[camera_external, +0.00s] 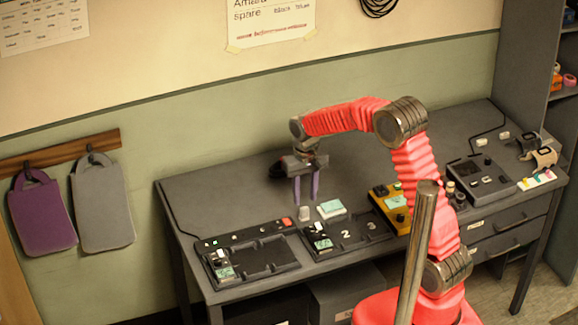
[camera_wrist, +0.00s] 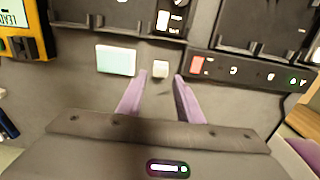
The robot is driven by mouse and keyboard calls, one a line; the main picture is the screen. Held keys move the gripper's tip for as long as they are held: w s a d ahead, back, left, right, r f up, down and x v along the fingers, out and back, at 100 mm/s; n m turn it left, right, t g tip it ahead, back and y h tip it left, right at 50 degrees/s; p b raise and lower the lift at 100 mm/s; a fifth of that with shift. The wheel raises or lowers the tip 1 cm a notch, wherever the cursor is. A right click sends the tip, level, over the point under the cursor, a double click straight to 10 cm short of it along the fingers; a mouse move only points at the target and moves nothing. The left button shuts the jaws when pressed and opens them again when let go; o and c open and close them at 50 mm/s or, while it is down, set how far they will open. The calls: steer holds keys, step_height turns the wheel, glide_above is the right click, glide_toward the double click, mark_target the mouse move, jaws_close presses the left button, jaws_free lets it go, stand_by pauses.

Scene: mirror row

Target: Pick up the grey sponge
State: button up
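My gripper (camera_external: 305,198) has two purple fingers that hang down over the desk, apart and with nothing between them. In the wrist view the open fingertips (camera_wrist: 158,83) point at a small pale grey block. This block looks like the grey sponge (camera_wrist: 160,69) and lies just beyond the tips. In the external view the same block (camera_external: 304,213) sits on the desk just below the fingers. It appears apart from both fingers, and its full height is hard to judge.
A pad with a mint-green top (camera_wrist: 116,60) lies close beside the sponge. Dark trays (camera_external: 262,257) with small devices stand along the desk's front. A yellow device (camera_external: 391,206) is to the right. The desk behind my gripper (camera_external: 235,195) is clear.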

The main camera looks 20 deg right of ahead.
mark_target(304, 208)
steer(key=shift+f, duration=0.95)
steer(key=shift+f, duration=2.6)
steer(key=c, duration=0.8)
